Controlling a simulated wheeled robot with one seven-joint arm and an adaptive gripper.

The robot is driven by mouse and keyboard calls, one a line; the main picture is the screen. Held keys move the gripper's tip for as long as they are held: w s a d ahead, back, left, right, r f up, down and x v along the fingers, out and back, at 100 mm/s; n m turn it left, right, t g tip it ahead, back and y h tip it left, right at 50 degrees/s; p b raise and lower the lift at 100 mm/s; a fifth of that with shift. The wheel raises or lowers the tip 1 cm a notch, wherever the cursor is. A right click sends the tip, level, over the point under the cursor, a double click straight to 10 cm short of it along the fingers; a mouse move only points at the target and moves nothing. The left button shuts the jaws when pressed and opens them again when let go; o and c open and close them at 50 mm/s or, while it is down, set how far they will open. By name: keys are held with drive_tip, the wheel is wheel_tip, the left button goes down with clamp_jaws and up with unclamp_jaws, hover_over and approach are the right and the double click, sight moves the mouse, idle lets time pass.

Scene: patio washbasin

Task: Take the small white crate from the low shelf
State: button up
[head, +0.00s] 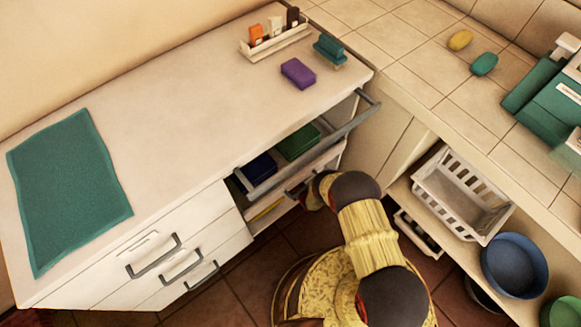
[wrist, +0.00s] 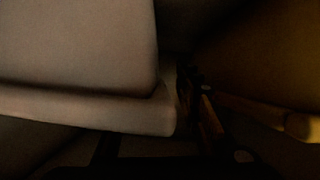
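A white slotted crate (head: 465,195) stands on the shelf under the tiled counter at the right. A smaller white crate-like thing (head: 418,235) shows lower down, left of it, with dark contents or gaps; the upper shelf partly hides it. I cannot tell which is the task's crate. My gripper (head: 313,194) is mostly hidden by my arm, close to the open drawer front and left of both. In the dark wrist view, my gripper (wrist: 208,118) is beside a pale panel corner (wrist: 160,115); its fingers are too dark to read.
An open drawer (head: 290,165) holds a dark blue and a green thing. A blue bowl (head: 514,265) stands right of the slotted crate. The white cabinet top (head: 180,120) carries a teal mat (head: 68,185) and a purple block (head: 298,73).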

drive_tip(key=c, duration=0.8)
clamp_jaws()
